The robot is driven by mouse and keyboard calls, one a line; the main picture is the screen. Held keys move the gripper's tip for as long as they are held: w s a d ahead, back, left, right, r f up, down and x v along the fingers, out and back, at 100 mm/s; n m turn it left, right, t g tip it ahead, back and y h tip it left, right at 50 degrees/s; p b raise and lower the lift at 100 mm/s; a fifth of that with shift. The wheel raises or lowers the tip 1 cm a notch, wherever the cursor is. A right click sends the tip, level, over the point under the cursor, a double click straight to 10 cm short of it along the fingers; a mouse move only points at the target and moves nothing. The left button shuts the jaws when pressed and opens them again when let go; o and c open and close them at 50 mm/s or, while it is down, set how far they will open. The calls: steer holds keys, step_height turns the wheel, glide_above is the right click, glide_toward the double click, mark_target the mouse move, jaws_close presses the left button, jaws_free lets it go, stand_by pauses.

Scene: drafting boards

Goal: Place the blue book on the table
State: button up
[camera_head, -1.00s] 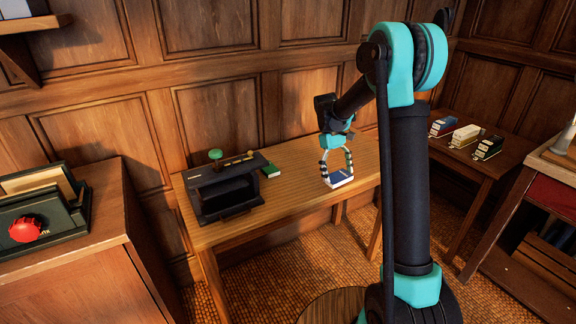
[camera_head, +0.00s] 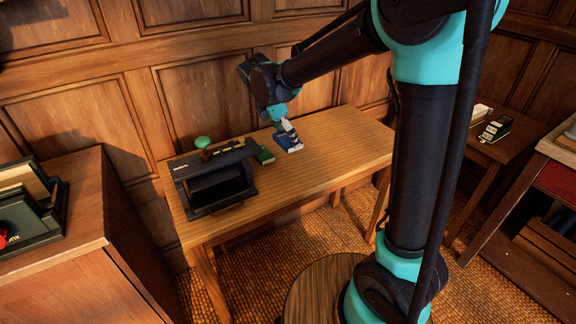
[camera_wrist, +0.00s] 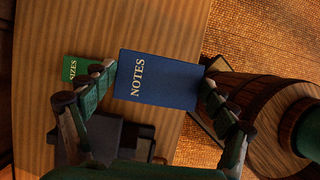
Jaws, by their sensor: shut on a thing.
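The blue book (camera_head: 288,142) is in my gripper (camera_head: 286,128) over the back middle of the wooden table (camera_head: 335,145). In the wrist view the blue book (camera_wrist: 158,80), with NOTES on its cover, sits between the two fingers of my gripper (camera_wrist: 152,98), which is shut on it. The book is low over the table. I cannot tell whether it touches the top.
A green book (camera_head: 265,155) lies just left of the blue one, beside a black machine (camera_head: 188,173). The table's right half is clear. A cabinet (camera_head: 75,260) stands at left, a round wooden top (camera_head: 318,285) in front.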

step_height(320, 180, down, 14)
steer(key=shift+f, duration=0.1)
stand_by(0.4)
steer(key=o, duration=1.1)
steer(key=shift+c, duration=0.2)
steer(key=v, duration=1.2)
steer(key=m+y, duration=0.1)
steer(key=m, duration=0.4)
glide_above(291, 175)
steer(key=s+d, duration=0.3)
steer(key=s, duration=0.2)
steer(key=s+d+f+m+y, duration=0.1)
steer(key=s+d+f+m, duration=0.3)
steer(key=s+d+m, duration=0.3)
steer(key=s+d+f+m+t+y, duration=0.1)
steer(key=s+d+f+m, duration=0.2)
steer(key=s+d+m, duration=0.5)
steer(key=d+m, duration=0.4)
steer(key=shift+d+f+m+t+y, duration=0.15)
steer(key=shift+f+m+t+y, duration=0.15)
steer(key=shift+f+m+y, duration=0.1)
